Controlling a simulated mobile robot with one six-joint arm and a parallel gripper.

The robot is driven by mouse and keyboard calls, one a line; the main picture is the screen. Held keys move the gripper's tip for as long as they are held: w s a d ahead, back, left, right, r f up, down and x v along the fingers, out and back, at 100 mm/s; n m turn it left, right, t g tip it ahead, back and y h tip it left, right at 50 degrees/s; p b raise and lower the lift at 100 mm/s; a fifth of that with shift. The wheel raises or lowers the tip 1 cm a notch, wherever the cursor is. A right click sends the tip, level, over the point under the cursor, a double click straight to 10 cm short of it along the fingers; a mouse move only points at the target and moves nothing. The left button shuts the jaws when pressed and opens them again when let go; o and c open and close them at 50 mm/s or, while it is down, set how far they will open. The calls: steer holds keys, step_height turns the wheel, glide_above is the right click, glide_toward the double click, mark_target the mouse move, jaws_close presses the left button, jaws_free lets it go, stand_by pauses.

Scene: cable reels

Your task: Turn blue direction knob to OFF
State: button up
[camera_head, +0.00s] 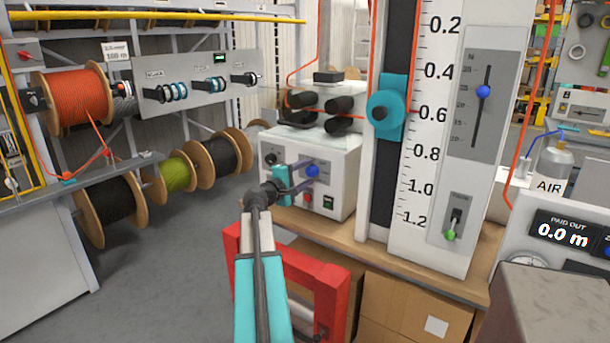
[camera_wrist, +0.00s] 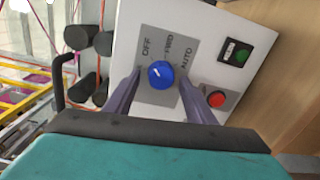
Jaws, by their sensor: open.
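The blue direction knob (camera_head: 312,171) is on the front of a white control box (camera_head: 335,165). In the wrist view the knob (camera_wrist: 160,75) sits on a grey plate marked OFF, FWD and AUTO. It bears a short pale mark; I cannot tell for sure which label it points at. My gripper (camera_head: 305,174) is open in front of the box. In the wrist view its two purple-grey fingers (camera_wrist: 160,83) stand on either side of the knob, with visible gaps; whether the tips reach past its face is unclear.
A red button (camera_wrist: 216,99) and a green button (camera_wrist: 241,55) sit beside the knob plate. Black rollers (camera_head: 338,113) stick out above the box. A tall scale panel (camera_head: 440,150) stands close on the right. Cable reels (camera_head: 72,98) are at the left.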

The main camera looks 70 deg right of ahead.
steer(key=shift+a, duration=0.1)
steer(key=b+v, duration=0.1)
steer(key=v, duration=1.2)
steer(key=shift+a, duration=0.35)
steer(key=shift+w+r, duration=0.1)
